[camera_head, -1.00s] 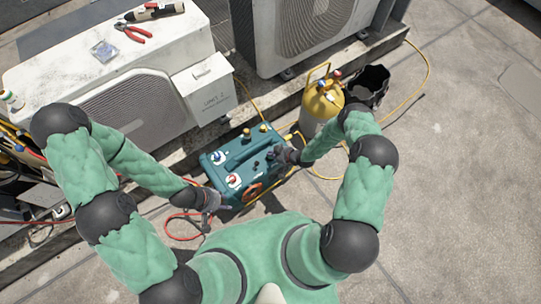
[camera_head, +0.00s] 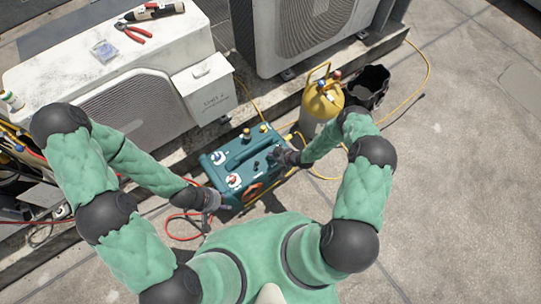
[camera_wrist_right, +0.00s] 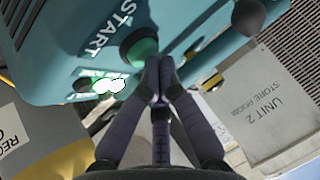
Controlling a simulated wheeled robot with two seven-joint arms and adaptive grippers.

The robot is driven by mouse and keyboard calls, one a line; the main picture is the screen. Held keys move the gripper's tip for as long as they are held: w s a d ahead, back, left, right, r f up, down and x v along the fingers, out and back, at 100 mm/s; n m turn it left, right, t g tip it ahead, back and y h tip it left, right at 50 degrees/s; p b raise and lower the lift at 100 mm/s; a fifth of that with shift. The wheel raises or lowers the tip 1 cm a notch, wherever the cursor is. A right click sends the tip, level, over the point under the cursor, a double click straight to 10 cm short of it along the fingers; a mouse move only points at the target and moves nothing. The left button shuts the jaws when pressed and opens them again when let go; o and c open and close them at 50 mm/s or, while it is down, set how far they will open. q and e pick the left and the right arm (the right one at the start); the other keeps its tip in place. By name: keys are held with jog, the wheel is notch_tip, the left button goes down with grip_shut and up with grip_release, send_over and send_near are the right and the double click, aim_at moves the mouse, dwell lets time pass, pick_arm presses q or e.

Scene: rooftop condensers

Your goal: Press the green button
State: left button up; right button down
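The green button (camera_wrist_right: 139,50) is a round dome on the teal machine (camera_wrist_right: 60,45), close to the white word START. In the right wrist view my right gripper (camera_wrist_right: 158,70) is shut and empty, its tips together at the button's lower right edge. I cannot tell whether they touch it. In the head view the teal machine (camera_head: 228,172) stands on the ground in front of the condensers, and my right gripper (camera_head: 279,157) is at its right side. The button is not clear there. My left gripper (camera_head: 214,203) is by the machine's near left corner; its fingers are too small to read.
A yellow cylinder (camera_head: 322,102) and a black bucket (camera_head: 368,84) stand behind my right arm. Condenser units (camera_head: 130,85) line the back. A red hose (camera_head: 180,236) and a yellow hose (camera_head: 428,68) lie on the ground. The paving at the right is clear.

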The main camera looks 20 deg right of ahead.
dwell(0.6)
jog(key=shift+r+p, duration=0.75)
jog(key=shift+r, duration=0.3)
jog(key=shift+r+p, duration=1.65)
jog(key=shift+r, duration=0.9)
